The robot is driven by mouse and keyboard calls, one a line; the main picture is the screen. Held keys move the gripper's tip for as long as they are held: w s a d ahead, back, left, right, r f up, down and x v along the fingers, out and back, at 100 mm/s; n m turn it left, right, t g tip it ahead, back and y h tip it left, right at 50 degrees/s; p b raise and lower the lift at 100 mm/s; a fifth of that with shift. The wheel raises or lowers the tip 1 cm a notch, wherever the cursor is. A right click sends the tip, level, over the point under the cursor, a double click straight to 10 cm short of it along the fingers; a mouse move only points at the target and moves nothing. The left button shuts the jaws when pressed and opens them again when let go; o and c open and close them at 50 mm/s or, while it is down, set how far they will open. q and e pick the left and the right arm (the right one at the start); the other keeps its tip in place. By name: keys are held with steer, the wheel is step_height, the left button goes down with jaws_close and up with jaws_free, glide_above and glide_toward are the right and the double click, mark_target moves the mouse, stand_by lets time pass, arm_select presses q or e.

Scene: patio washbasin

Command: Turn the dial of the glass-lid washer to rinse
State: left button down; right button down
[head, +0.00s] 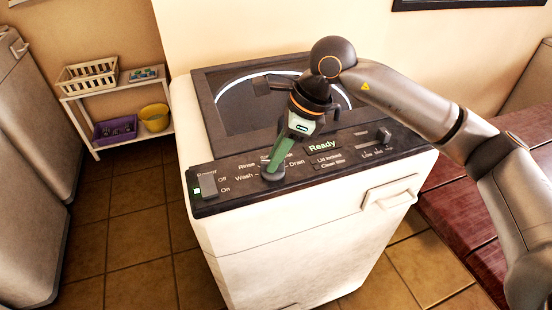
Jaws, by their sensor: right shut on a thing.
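The glass-lid washer (290,250) stands in the middle of the head view, with its dark glass lid (240,108) closed on top. Its black control panel runs along the front top edge. The dial (273,175) sits among the labels Rinse, Wash and Drain, and my gripper partly covers it. My right gripper (274,170) reaches down from above, shut on the dial. The dial's pointer is hidden, so I cannot tell its setting. The display (322,146) reads "Ready". My left gripper is not in view.
A power switch (208,186) marked Off and On is at the panel's left end, and a small knob (383,136) is at its right. A white shelf (125,90) with baskets stands at the back left. A reddish bench (460,215) is close on the right.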

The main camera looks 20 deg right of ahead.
steer(key=m+b, duration=0.1)
steer(key=m+t+b, duration=0.1)
steer(key=m, duration=0.1)
steer(key=shift+s+a+f+m+h, duration=0.1)
steer(key=shift+m+h, duration=0.2)
steer(key=shift+m+t+b, duration=0.4)
steer(key=shift+m+b, duration=0.25)
steer(key=shift+m, duration=0.15)
steer(key=shift+h, duration=0.3)
steer(key=c, duration=0.8)
jaws_free()
steer(key=v, duration=1.3)
steer(key=shift+f, duration=0.1)
